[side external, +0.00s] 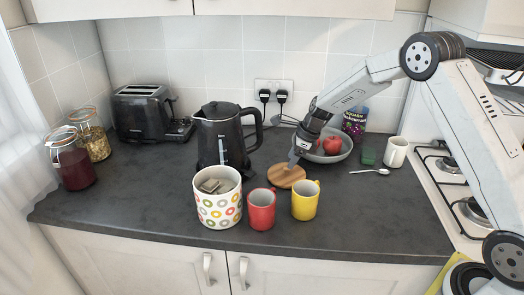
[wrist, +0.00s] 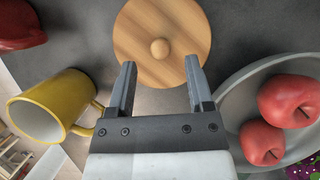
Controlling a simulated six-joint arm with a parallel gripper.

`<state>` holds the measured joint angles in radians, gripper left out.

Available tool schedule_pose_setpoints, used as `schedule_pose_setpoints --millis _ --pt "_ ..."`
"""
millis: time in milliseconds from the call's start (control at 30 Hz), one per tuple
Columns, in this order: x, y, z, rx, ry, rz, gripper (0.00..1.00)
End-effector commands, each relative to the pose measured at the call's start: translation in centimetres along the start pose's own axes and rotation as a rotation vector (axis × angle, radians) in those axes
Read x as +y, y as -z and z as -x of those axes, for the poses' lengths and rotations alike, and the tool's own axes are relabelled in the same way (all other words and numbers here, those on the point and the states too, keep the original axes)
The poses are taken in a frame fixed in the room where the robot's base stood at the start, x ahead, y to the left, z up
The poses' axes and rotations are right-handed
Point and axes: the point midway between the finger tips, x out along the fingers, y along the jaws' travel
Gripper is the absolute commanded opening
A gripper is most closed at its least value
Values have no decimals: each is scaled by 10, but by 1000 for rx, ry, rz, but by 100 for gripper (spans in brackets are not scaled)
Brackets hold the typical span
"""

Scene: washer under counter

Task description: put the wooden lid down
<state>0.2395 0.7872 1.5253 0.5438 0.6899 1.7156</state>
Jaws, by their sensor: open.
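The wooden lid (side external: 287,177) is a round, light-brown disc lying on the dark counter behind the red and yellow mugs. In the wrist view the lid (wrist: 161,42) shows a round knob (wrist: 160,48) at its middle. My gripper (wrist: 158,78) is open, with its two fingers apart and nothing between them; the fingertips appear just short of the knob in that view. In the side view my gripper (side external: 294,160) is directly above the lid's back edge. I cannot tell whether the fingers touch the lid.
A yellow mug (side external: 305,200), a red mug (side external: 262,209) and a dotted pot (side external: 218,209) stand in front. A black kettle (side external: 222,140) is left of the lid. A grey bowl (side external: 340,154) with red apples (side external: 332,145) is close on the right. The front-right counter is clear.

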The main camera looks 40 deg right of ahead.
Motion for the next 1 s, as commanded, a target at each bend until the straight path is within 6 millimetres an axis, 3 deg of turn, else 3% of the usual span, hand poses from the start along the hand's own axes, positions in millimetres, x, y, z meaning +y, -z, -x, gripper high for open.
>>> schedule_pose_setpoints --millis 500,700,1000 --pt "-1 0 76 -1 1 -1 67" --pt "0 0 88 1 -1 -1 67" --pt "0 0 89 1 -1 -1 67"
